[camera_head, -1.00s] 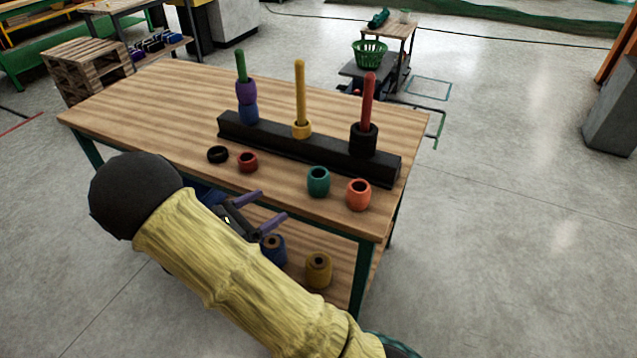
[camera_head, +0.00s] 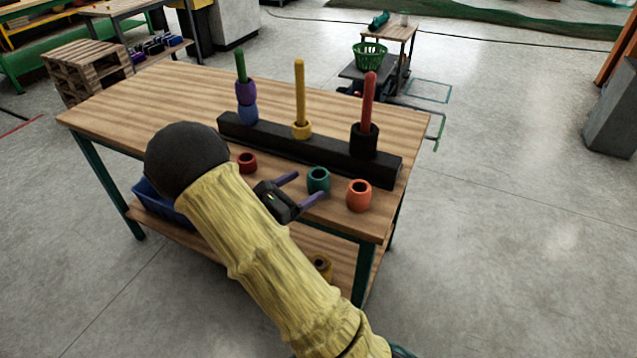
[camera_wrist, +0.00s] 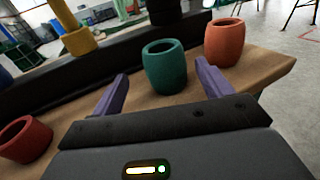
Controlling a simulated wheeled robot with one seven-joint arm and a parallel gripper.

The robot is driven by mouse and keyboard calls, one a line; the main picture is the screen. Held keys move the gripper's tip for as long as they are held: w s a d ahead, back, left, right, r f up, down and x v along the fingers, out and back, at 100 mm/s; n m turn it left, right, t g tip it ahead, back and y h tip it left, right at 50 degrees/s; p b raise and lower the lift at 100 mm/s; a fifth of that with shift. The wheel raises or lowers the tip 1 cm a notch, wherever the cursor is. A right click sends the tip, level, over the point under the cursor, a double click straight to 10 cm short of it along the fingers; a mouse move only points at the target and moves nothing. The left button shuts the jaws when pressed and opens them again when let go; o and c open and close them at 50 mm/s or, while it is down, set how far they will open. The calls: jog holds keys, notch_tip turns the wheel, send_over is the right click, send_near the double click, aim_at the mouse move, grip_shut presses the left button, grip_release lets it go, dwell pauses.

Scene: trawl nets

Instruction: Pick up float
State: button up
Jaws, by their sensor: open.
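My gripper (camera_head: 306,188) is open, its two purple fingers pointing toward the teal float (camera_head: 318,180) near the table's front edge. In the wrist view the teal float (camera_wrist: 165,66) stands upright ahead of and between the open fingers (camera_wrist: 163,88), apart from both. An orange float (camera_head: 358,195) stands to its right; it also shows in the wrist view (camera_wrist: 224,42). A small red float (camera_head: 247,162) stands to the left and shows at the wrist view's left edge (camera_wrist: 25,139). Nothing is held.
Behind the floats, a black bar (camera_head: 330,152) carries a green peg with purple and blue floats, a yellow peg (camera_head: 300,90) with a yellow ring, and a red peg (camera_head: 368,100) with a black float. A yellow float (camera_head: 321,266) and blue bin (camera_head: 160,203) are on the lower shelf.

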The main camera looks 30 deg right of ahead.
aim_at(310, 183)
jog(key=shift+s+r+b+x, duration=0.15)
jog(key=shift+x, duration=1.15)
jog(key=shift+s+r+b+x, duration=0.15)
jog(key=shift+s+x, duration=0.05)
jog(key=shift+x, duration=1.15)
jog(key=c, duration=1.1)
jog(key=shift+o, duration=0.2)
notch_tip(310, 183, up, 10)
jog(key=p, duration=0.2)
